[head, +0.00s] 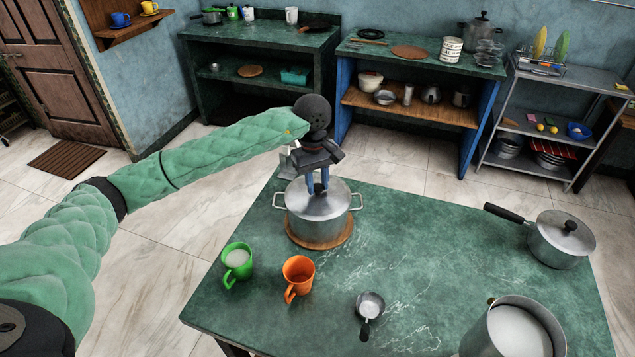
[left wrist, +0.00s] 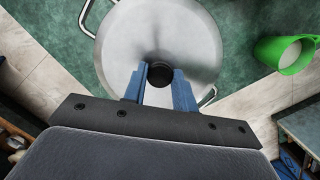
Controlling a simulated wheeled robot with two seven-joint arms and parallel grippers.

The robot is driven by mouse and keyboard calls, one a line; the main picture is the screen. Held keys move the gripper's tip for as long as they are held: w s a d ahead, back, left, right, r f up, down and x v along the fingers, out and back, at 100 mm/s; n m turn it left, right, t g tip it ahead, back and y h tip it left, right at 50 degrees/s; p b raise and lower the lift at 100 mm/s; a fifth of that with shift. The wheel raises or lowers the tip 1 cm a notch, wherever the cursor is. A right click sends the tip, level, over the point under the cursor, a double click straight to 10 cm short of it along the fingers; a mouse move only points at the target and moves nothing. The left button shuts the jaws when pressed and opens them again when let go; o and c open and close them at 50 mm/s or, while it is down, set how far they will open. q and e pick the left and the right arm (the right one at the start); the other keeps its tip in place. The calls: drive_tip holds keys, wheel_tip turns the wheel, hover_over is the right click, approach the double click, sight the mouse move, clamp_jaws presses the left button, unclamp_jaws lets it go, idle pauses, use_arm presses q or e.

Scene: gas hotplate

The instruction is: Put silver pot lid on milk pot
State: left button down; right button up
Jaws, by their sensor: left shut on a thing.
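A round silver lid (head: 299,204) with a black knob (left wrist: 160,73) covers a two-handled silver pot (head: 318,230) on a wooden trivet. My left gripper (head: 318,190) is above the lid, shut on its knob; its blue fingers (left wrist: 158,90) flank the knob in the left wrist view. The lid appears to rest on the pot, with no clear gap. A tall pot of white milk (head: 477,346) stands uncovered at the lower right of the green table, partly cut off by the frame. My right gripper is not in view.
A green mug (head: 237,265), an orange mug (head: 299,272) and a small metal ladle-like cup (head: 369,304) stand near the table's front. A lidded saucepan (head: 560,240) is at the right. The table's middle (head: 425,250) is clear.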

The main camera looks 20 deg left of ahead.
use_arm(q)
drive_tip(key=shift+f, duration=0.1)
drive_tip(key=c, duration=1)
unclamp_jaws()
drive_tip(key=shift+c, duration=0.2)
